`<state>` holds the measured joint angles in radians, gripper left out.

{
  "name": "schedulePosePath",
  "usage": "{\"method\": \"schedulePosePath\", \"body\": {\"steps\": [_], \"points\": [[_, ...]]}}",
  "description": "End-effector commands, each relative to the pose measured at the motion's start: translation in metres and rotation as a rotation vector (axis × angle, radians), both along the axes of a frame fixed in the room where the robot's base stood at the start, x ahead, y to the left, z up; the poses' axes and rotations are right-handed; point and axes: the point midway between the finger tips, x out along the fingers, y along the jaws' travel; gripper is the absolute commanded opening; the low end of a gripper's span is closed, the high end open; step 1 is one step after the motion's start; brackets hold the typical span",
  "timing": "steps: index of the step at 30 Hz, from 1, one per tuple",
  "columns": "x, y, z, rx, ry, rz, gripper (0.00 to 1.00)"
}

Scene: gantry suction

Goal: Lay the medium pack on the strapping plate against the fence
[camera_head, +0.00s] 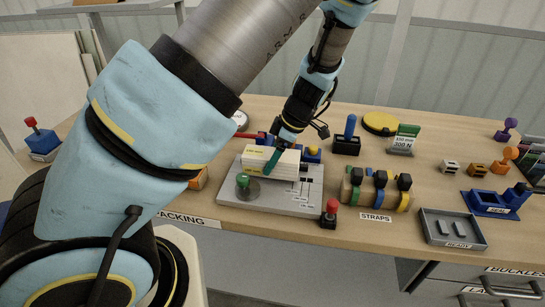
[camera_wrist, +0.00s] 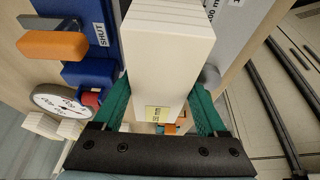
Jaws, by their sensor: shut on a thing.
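The pack (camera_head: 258,166) is a cream, layered block with a small yellow label. It is over the grey strapping plate (camera_head: 300,207) in the head view; I cannot tell whether it touches the plate. My gripper (camera_head: 272,160) is shut on it, with green fingers on both sides. In the wrist view the pack (camera_wrist: 168,55) runs lengthwise away from my gripper (camera_wrist: 160,108), its labelled end nearest the palm. I cannot clearly make out the fence; the pack and my arm cover the back of the plate.
Strap rolls (camera_head: 380,186) are to the right. A grey tray (camera_head: 452,230) lies farther right. The wrist view shows an orange handle (camera_wrist: 52,45).

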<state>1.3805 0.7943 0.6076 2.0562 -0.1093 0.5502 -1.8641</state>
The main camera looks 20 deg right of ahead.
Motion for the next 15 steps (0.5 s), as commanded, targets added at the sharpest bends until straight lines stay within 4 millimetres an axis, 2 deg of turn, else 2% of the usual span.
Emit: {"method": "schedulePosePath", "body": {"steps": [15], "points": [[0.0, 0.0, -0.013, 0.0, 0.0, 0.0, 0.0]]}}
